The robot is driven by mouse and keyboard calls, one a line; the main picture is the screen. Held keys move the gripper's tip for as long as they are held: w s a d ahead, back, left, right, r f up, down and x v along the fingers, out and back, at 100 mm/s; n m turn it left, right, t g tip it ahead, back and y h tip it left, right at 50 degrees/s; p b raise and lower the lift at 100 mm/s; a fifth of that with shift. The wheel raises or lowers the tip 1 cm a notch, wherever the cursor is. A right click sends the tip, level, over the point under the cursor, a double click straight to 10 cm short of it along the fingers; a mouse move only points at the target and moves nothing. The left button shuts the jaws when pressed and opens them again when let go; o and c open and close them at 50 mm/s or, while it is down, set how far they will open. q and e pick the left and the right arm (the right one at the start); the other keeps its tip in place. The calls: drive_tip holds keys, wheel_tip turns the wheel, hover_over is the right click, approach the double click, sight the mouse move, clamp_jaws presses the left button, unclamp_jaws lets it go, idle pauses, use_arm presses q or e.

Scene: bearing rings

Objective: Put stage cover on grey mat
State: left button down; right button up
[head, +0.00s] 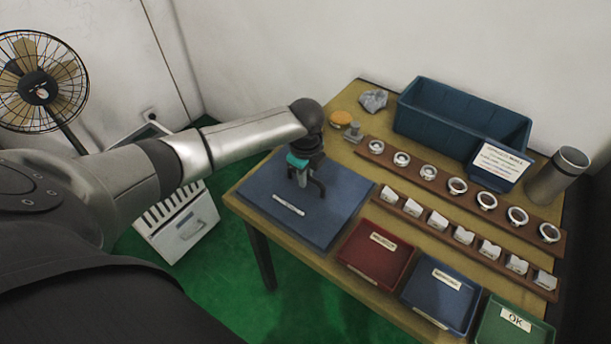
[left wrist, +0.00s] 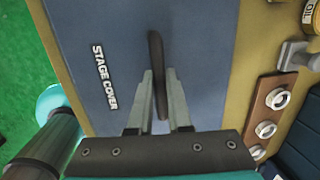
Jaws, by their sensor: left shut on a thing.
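The mat (head: 335,207) is a flat blue-grey sheet on the left part of the table. It carries a white label reading STAGE COVER, legible in the left wrist view (left wrist: 104,77). My left gripper (head: 304,184) points down over the mat. In the left wrist view its fingers (left wrist: 160,95) are shut on a thin dark piece, seen nearly edge-on, which I take to be the stage cover (left wrist: 156,52). I cannot tell whether its lower edge touches the mat. My right gripper is not in view.
Two brown racks hold metal rings (head: 458,186) and pale blocks (head: 463,236) right of the mat. Red (head: 352,266), blue (head: 420,308) and green (head: 490,335) trays line the front. A blue bin (head: 420,125) and metal cylinder (head: 556,176) stand behind. The mat around the gripper is clear.

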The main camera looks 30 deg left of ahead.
sight(305, 192)
use_arm(q)
drive_tip(key=c, duration=1.3)
unclamp_jaws()
drive_tip(key=shift+f, duration=0.1)
drive_tip(key=o, duration=0.4)
drive_tip(key=shift+o, duration=0.3)
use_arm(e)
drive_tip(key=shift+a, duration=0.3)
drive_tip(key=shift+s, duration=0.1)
use_arm(q)
drive_tip(key=shift+r, duration=0.3)
wheel_tip(305, 192, up, 12)
drive_tip(key=s+d+p, duration=0.1)
drive_tip(key=p, duration=0.3)
drive_tip(key=shift+s+f, duration=0.25)
drive_tip(key=shift+s, duration=0.1)
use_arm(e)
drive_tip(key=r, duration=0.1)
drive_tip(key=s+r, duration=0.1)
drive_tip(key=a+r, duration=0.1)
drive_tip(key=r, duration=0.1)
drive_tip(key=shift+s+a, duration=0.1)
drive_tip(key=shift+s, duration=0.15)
